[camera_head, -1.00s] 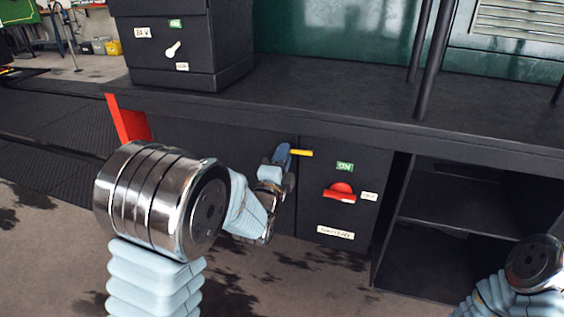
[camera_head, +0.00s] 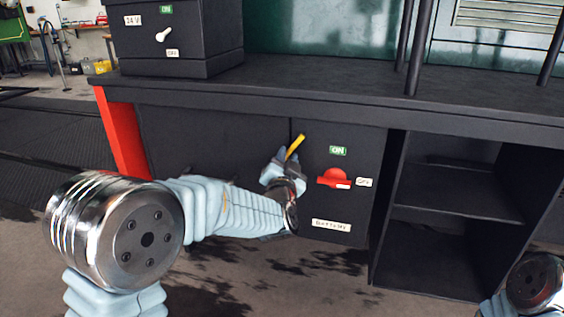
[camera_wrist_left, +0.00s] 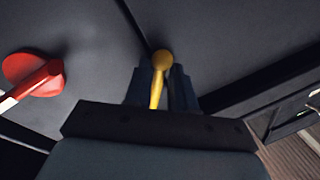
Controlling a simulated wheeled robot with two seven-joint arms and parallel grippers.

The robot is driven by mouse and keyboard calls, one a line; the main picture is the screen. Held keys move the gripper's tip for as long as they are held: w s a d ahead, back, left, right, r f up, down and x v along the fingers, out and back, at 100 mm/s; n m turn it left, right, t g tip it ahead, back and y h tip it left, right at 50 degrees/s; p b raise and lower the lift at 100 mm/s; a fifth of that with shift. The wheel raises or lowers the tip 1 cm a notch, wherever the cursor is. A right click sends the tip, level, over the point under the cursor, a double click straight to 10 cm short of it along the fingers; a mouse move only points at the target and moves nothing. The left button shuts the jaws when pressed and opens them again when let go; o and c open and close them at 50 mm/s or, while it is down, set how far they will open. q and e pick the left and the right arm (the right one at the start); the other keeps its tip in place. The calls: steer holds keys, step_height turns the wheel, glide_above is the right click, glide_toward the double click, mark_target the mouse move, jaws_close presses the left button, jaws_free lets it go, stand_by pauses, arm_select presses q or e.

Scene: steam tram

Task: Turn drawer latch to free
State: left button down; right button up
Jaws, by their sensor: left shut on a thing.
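The yellow drawer latch (camera_head: 295,146) sits on the black cabinet front by the seam left of the battery panel. It is tilted, its upper end leaning right. My left gripper (camera_head: 284,162) is at the latch's lower part and shut on it. In the left wrist view the latch (camera_wrist_left: 158,85) lies between the two dark fingers (camera_wrist_left: 160,92), its rounded end showing beyond them. Part of the latch is hidden by the fingers. My right gripper is not in view; only part of the right arm shows at the lower right.
A red rotary switch (camera_head: 333,178) with ON and OFF labels is on the panel right of the latch; it also shows in the left wrist view (camera_wrist_left: 36,76). Open shelves (camera_head: 455,190) lie further right. A black box (camera_head: 175,38) stands on the worktop (camera_head: 340,92).

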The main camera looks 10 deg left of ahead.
arm_select(q)
steer(key=shift+d+f+n+g+b, duration=0.2)
steer(key=shift+d+n, duration=0.35)
steer(key=shift+n, duration=0.65)
steer(key=shift+d+f+n+g+b, duration=0.15)
steer(key=shift+d+n, duration=0.45)
steer(key=shift+n, duration=0.6)
steer(key=shift+d+f+n+g+b, duration=0.2)
steer(key=shift+d+n, duration=0.35)
steer(key=shift+n, duration=0.65)
steer(key=shift+s+d+r, duration=0.1)
steer(key=c, duration=1.1)
jaws_free()
steer(key=s, duration=0.4)
steer(key=s+d, duration=0.1)
steer(key=s, duration=0.4)
steer(key=s+d, duration=0.1)
steer(key=s, duration=0.3)
steer(key=shift+s+d+p, duration=0.1)
steer(key=shift+s+p, duration=0.2)
steer(key=shift+p, duration=0.1)
